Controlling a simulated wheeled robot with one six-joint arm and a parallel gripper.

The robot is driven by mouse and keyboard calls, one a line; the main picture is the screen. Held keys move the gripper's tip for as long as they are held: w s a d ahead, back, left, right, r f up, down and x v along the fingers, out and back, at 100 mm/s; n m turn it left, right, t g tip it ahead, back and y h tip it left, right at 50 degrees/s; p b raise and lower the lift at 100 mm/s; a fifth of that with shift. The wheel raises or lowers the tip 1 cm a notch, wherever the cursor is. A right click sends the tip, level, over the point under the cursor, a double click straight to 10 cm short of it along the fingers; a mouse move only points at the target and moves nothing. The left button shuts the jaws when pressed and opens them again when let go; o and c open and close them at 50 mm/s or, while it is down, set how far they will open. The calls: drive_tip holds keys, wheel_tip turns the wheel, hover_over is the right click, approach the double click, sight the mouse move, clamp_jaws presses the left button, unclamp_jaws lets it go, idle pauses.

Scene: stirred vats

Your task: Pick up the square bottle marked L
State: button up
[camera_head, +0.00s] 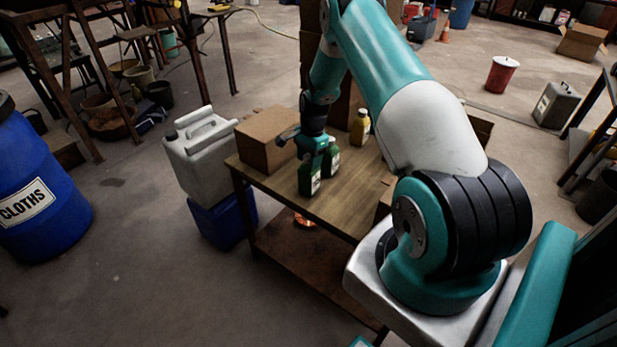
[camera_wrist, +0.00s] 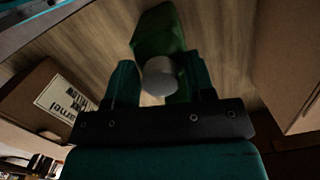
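Two dark green bottles stand close together on the wooden table in the head view: a front one (camera_head: 309,178) with a pale label and one behind it to the right (camera_head: 331,160). I cannot read a letter on either. My gripper (camera_head: 314,152) points down at the green bottles. In the wrist view, a green bottle (camera_wrist: 155,32) with a round grey-white cap (camera_wrist: 160,76) lies between the two teal fingers (camera_wrist: 163,72). The fingers are apart, one on each side of the cap. I cannot tell whether they touch the bottle.
A cardboard box (camera_head: 265,138) stands left of the bottles on the table (camera_head: 345,205). The wrist view shows a labelled carton (camera_wrist: 42,98) at left and another (camera_wrist: 285,60) at right. A grey canister (camera_head: 202,165) stands beside the table.

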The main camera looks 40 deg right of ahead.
drive_tip(key=shift+s, duration=0.1)
clamp_jaws()
drive_tip(key=shift+r, duration=0.1)
